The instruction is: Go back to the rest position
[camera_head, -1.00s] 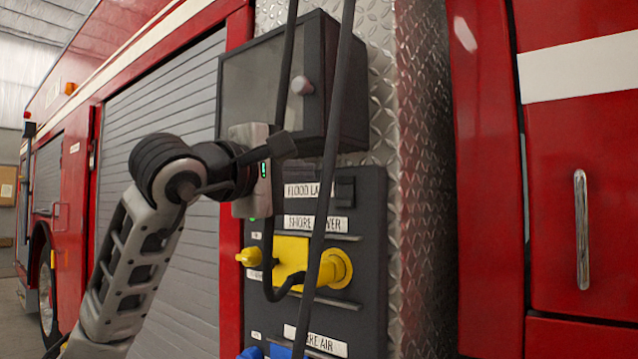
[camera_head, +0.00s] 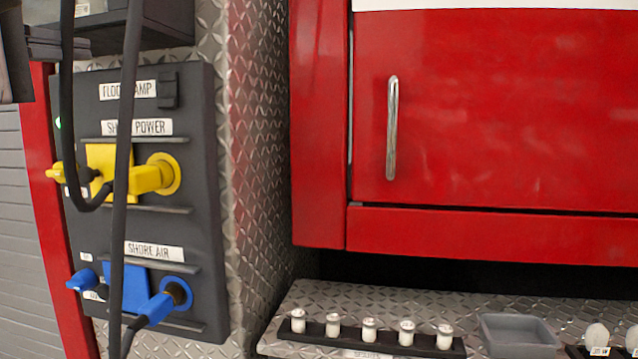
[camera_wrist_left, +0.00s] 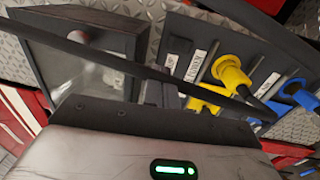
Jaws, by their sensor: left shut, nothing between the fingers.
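My left gripper (camera_head: 58,42) shows only in part at the top left corner of the head view, in front of the dark box and beside the hanging black cable. It is shut and holds nothing. My right gripper is in neither view.
A dark panel (camera_head: 150,230) carries a yellow plug (camera_head: 150,180) and a blue plug (camera_head: 155,308), with black cables hanging in front. A dark box (camera_wrist_left: 85,55) sits above it. Right are a red cabinet door (camera_head: 480,120) and a metal shelf with small white-topped items (camera_head: 370,330).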

